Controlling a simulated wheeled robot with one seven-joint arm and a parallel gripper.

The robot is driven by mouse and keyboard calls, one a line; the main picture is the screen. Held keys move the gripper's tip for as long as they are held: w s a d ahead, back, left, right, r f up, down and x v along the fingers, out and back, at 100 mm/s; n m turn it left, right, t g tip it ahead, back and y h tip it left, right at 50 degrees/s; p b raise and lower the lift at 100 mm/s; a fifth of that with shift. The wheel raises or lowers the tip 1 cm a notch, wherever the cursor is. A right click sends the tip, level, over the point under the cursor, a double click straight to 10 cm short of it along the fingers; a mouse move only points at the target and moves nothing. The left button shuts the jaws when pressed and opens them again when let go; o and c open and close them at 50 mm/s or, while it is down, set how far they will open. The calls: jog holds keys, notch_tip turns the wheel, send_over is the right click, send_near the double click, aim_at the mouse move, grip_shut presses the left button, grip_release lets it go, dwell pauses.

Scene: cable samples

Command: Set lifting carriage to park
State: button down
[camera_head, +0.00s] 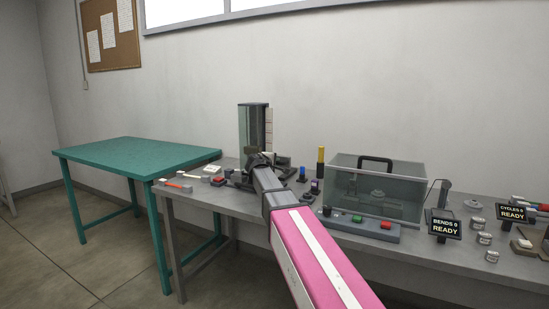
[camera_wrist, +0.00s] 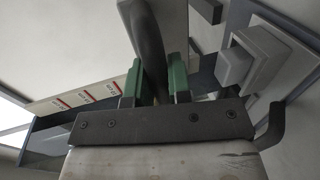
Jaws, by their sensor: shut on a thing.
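The tower apparatus (camera_head: 254,128), with a dark column, clear side panel and pale scale strip, stands on the grey bench. I take it to hold the lifting carriage, whose position on the column I cannot make out. My arm reaches to the tower's lower part, and the fingers are hard to tell apart there. In the wrist view my gripper (camera_wrist: 155,78) has its green pads shut on a dark grey curved handle (camera_wrist: 149,40). No park mark is readable.
A clear-walled box (camera_head: 400,195) with a black handle stands right of the tower. Small posts and a button panel (camera_head: 358,222) lie before it. Two READY displays (camera_head: 443,224) stand farther right. A green table (camera_head: 135,155) at left is bare.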

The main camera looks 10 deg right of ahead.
jog(key=shift+s+f, duration=0.1)
jog(key=shift+f, duration=0.25)
jog(key=c, duration=1.1)
grip_release()
jog(key=shift+r, duration=0.1)
jog(key=v, duration=1)
jog(key=shift+s+a, duration=0.2)
jog(key=shift+s, duration=0.05)
jog(key=shift+s, duration=0.1)
